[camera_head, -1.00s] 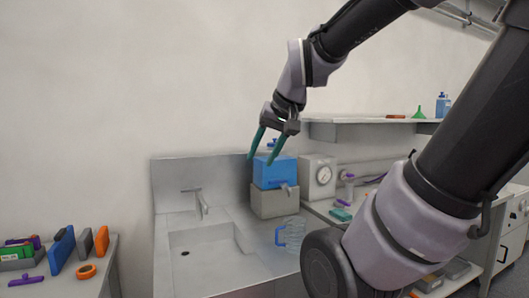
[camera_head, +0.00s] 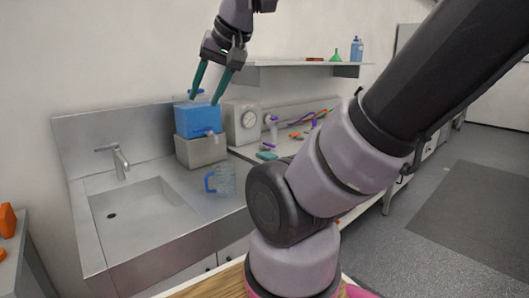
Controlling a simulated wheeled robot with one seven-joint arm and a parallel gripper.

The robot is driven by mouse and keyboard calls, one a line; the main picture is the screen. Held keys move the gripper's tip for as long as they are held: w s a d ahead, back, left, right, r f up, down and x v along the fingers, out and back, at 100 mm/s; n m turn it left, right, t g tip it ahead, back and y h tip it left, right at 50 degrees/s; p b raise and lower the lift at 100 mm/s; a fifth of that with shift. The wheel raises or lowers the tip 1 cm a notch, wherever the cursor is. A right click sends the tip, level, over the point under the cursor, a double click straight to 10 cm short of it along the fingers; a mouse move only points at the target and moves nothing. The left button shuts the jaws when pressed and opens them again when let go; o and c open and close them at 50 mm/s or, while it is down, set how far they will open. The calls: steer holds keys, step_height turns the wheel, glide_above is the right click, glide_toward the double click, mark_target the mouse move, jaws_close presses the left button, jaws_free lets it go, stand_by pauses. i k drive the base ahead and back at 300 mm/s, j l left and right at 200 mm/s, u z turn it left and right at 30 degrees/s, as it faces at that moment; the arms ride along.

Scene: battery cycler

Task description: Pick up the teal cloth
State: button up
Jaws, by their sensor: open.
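A small teal item (camera_head: 267,156), which looks like the teal cloth, lies flat near the left end of the bench to the right of the sink. It is small in view, so its folds cannot be made out. My gripper (camera_head: 206,101) is open and empty, with its two teal fingers pointing down. In the picture it is up and to the left of the teal item, in front of the blue box. It is clearly apart from the teal item.
A blue box with a tap (camera_head: 197,119) stands on a grey block (camera_head: 201,151) beside the sink (camera_head: 134,212). A clear jug with a blue handle (camera_head: 223,181) stands on the sink counter. A gauge box (camera_head: 241,122) and a purple-topped item (camera_head: 271,127) are near the teal item. A shelf (camera_head: 290,66) hangs above.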

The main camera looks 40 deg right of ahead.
mark_target(266, 155)
steer(key=z, duration=1)
